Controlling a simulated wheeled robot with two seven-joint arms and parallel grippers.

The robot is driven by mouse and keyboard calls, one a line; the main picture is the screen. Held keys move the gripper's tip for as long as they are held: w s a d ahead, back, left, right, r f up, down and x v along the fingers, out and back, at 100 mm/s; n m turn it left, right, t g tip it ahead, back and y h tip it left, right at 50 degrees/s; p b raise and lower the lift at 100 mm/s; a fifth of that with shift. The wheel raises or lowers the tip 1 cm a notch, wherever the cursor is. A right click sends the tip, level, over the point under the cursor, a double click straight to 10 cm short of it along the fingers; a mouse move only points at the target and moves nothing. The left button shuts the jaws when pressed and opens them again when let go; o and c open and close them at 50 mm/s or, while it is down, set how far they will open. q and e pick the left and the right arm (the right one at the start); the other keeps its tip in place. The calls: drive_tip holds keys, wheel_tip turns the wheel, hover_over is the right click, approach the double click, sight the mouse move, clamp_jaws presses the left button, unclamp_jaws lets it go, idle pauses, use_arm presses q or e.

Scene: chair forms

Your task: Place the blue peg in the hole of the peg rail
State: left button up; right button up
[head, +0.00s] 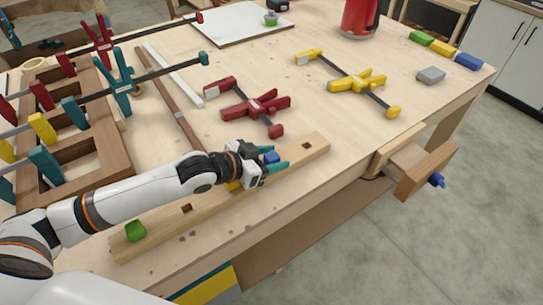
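The peg rail (160,222) is a long wooden bar lying diagonally near the table's front edge. A green peg (135,231) stands at its near left end, and a yellow peg (232,186) shows partly behind my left gripper. Square open holes show in the rail, one between green and yellow (187,208) and one near the far right end (307,147). My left gripper (272,160) has its teal fingers around the blue peg (271,157), over the rail just left of the far right hole. The peg's lower end is hidden. My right gripper is not in view.
Clamps in red (265,105) and yellow (357,82) lie behind the rail. A wooden frame with several clamps (105,150) fills the left. Green, yellow and blue blocks (443,48) lie at the back right. A vise (415,168) juts from the front edge.

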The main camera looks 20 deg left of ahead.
use_arm(q)
drive_tip(key=shift+r, duration=0.25)
drive_tip(key=v, duration=0.5)
drive_tip(key=b+v, duration=0.1)
drive_tip(key=v, duration=0.4)
drive_tip(key=shift+a+f, duration=0.15)
drive_tip(key=shift+f, duration=0.1)
drive_tip(key=shift+v, duration=1)
drive_tip(key=shift+r, duration=0.15)
